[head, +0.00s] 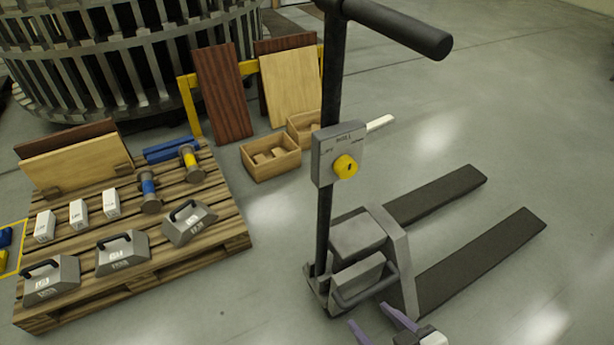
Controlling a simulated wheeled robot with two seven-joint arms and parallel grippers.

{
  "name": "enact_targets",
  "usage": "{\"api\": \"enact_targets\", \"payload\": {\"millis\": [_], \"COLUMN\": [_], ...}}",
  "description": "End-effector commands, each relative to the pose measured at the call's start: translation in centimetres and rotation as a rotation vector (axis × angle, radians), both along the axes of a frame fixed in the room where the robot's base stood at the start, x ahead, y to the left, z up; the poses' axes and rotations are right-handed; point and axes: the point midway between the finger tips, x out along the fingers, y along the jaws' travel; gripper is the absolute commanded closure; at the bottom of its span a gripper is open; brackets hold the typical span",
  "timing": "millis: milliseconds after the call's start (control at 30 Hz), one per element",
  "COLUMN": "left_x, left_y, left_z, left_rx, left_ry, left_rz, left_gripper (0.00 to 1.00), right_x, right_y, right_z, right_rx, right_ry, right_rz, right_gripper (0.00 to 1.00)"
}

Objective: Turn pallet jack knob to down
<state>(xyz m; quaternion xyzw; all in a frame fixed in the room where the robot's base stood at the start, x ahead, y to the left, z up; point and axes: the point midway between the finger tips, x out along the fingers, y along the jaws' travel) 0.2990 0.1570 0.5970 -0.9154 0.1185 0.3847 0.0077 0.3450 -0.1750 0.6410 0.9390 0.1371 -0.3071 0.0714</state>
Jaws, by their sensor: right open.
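The pallet jack (372,233) stands right of centre, its handle upright and its two forks reaching to the right. A grey box on its handle post carries a yellow round knob (345,166) with a small dark mark. Lettering surrounds the knob but is too small to read surely; a pale lever (380,123) shows behind the box to the right. My right gripper (375,320) is at the bottom edge, open and empty, its purple fingers apart. It is well below the knob, near the jack's base. My left gripper is out of view.
A wooden pallet (231,228) on the left bears grey weights, white boxes and small cylinders. Wooden crates (270,158) and leaning boards (223,93) stand behind the jack. A large slatted round structure (130,60) is at the back left. Floor at right is clear.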

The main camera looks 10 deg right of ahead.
Motion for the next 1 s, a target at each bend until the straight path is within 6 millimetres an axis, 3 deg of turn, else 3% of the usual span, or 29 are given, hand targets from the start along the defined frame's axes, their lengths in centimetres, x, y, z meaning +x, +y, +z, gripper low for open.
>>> {"api": "enact_targets", "payload": {"millis": [33,100,200,300,400,567,1000], "left_x": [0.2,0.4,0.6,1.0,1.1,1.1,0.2], "left_y": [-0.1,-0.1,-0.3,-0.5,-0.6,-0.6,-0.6], "left_z": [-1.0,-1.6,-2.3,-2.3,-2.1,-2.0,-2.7], "left_rx": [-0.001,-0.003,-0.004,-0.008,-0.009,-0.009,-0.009], "left_ry": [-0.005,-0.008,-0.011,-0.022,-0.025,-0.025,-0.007], "left_rz": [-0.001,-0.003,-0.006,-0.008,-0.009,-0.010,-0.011], "left_gripper": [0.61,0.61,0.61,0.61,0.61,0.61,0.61], "right_x": [2.8,6.1,9.1,10.4,11.0,12.6,19.2], "right_y": [-1.2,-2.3,-2.9,-2.9,-2.6,-1.9,0.6], "right_z": [2.3,6.9,13.5,18.5,21.1,21.6,21.4], "right_rx": [-0.067,-0.170,-0.312,-0.419,-0.470,-0.478,-0.475], "right_ry": [-0.125,-0.306,-0.544,-0.714,-0.796,-0.809,-0.804], "right_rz": [0.056,0.136,0.232,0.291,0.317,0.318,0.318], "right_gripper": [0.46,0.46,0.46,0.46,0.46,0.46,0.46]}}
